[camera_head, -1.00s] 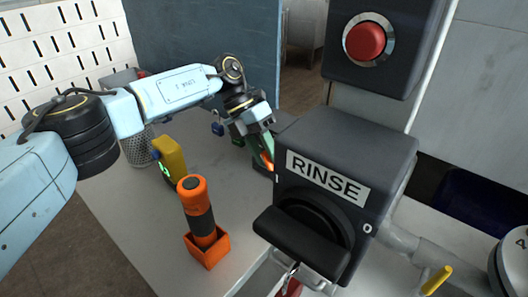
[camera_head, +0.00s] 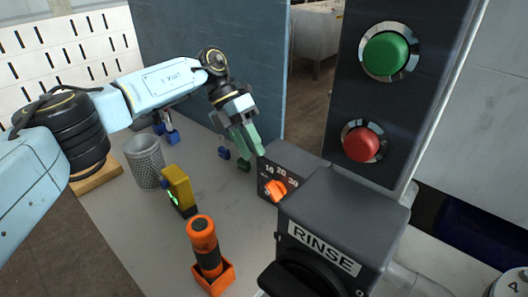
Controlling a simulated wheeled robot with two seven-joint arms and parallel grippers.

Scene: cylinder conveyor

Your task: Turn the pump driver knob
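The pump driver is a dark grey box (camera_head: 296,160) with a number scale on its front. Its orange knob (camera_head: 276,189) sits low on that face, partly beside the black RINSE housing. My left gripper (camera_head: 250,140) has green fingers and hangs above and to the left of the knob, close to the box's top left edge. The fingers appear clear of the knob. They overlap in this view, so their gap is hard to judge. My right gripper is not in view.
The RINSE housing (camera_head: 345,222) stands at right front, below a panel with green (camera_head: 386,54) and red (camera_head: 361,145) buttons. A yellow meter (camera_head: 178,188), an orange-black tool (camera_head: 203,243) in an orange holder, and a mesh cup (camera_head: 146,165) stand on the grey counter (camera_head: 120,222).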

